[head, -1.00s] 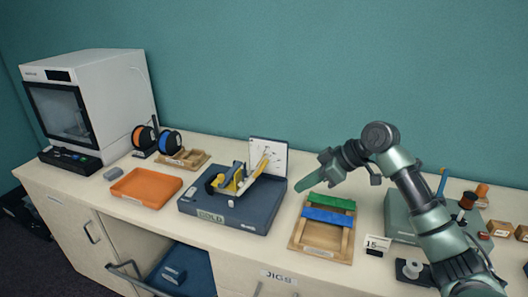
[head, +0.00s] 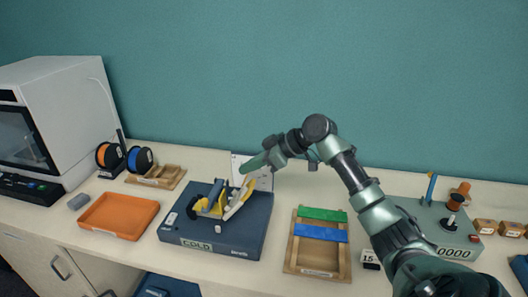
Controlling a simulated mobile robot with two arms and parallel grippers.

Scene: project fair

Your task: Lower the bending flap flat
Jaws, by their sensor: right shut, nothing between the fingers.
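The bending device is a dark blue box (head: 255,235) with a label on its front. On top are a yellow and dark clamp part (head: 208,205) and a pale flap with a yellow edge (head: 238,203), which stands tilted up rather than flat. My right gripper (head: 246,167) is shut and empty, just above and behind the flap's upper end. I cannot tell whether it touches the flap. A white sheet or card (head: 265,180) stands behind, partly hidden by my gripper. My left gripper is not in view.
An orange tray (head: 84,216) lies left of the box. A wooden frame with green and blue strips (head: 289,262) lies to the right. A grey-green counter box (head: 410,209) stands further right, partly behind my arm. Spools (head: 139,159) and a printer (head: 85,85) are at the left.

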